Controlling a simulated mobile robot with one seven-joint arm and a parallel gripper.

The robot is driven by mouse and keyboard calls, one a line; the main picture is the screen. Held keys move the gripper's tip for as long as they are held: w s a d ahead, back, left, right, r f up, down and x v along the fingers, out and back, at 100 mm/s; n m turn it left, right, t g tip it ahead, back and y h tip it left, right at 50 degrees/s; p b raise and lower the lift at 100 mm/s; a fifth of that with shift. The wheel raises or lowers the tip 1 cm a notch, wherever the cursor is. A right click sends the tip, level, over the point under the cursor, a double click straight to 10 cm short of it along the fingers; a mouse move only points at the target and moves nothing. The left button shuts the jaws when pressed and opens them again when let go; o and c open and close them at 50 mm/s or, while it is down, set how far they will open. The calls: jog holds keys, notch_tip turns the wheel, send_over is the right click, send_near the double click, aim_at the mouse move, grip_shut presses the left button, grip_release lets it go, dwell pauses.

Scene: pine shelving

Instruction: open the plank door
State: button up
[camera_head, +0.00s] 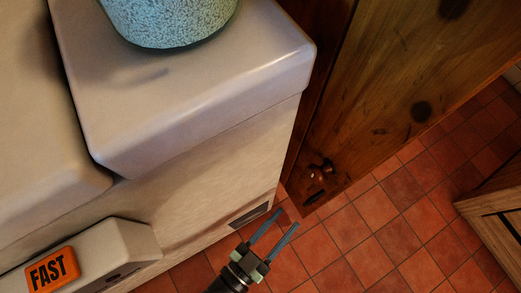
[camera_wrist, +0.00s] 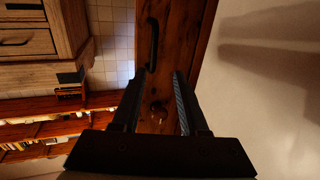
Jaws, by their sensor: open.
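The plank door (camera_head: 400,80) is brown wood with dark knots, at the upper right in the head view. My gripper (camera_head: 289,218) is open and empty, below and left of the knob, apart from the door in the picture. In the wrist view my gripper (camera_wrist: 158,77) has the plank door (camera_wrist: 178,40) beyond its spread fingers. I cannot tell how far the door stands open.
A bulky off-white unit (camera_head: 200,120) fills the left, with a speckled blue vessel (camera_head: 170,20) on top and an orange "FAST" label (camera_head: 52,269). Red floor tiles (camera_head: 370,220) lie clear below the door. Wooden furniture (camera_head: 495,215) stands at right. Shelves (camera_wrist: 55,105) show in the wrist view.

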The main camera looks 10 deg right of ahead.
jog(key=v, duration=0.6)
jog(key=shift+s+a+p, duration=0.25)
jog(key=shift+p, duration=0.1)
